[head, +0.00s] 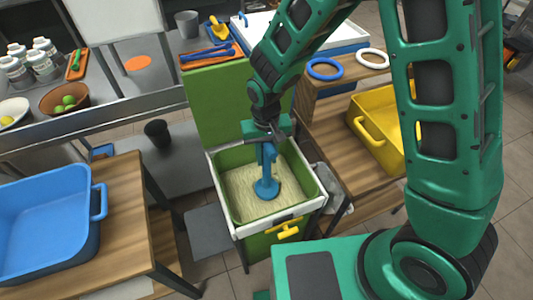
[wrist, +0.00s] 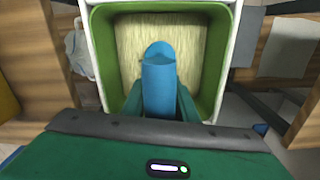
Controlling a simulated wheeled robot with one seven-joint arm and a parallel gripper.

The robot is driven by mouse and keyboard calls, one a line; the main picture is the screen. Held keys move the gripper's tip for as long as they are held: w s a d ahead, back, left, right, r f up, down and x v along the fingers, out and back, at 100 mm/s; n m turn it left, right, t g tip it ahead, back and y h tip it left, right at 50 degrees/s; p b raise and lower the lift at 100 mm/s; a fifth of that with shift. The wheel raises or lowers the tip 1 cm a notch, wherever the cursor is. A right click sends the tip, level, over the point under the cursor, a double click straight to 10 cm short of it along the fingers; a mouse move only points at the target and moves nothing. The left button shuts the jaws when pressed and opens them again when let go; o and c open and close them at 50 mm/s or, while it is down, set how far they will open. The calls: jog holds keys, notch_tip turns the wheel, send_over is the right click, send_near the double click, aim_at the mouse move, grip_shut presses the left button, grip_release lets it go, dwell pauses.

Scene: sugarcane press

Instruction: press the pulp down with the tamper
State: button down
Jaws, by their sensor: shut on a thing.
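The blue tamper (head: 266,187) stands roughly upright over the press bin, its round foot at or on the pulp. My gripper (head: 265,140) is shut on its upper part, above the bin. In the wrist view the tamper (wrist: 158,85) runs from between the fingers toward the pulp. The pale, fibrous pulp (head: 240,195) fills the bottom of the green-lined bin (head: 222,158) and also shows in the wrist view (wrist: 125,45). I cannot tell how firmly the foot bears on the pulp.
A blue tub (head: 45,225) stands on the wooden table at left. A yellow tub (head: 380,120) is on the wooden bench at right, near a blue ring (head: 324,68) and a white ring (head: 372,58). A yellow handle (head: 288,231) sticks out at the bin's front.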

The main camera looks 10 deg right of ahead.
aim_at(267, 172)
jog(key=shift+f, duration=4.35)
dwell(0.7)
jog(key=shift+r, duration=11)
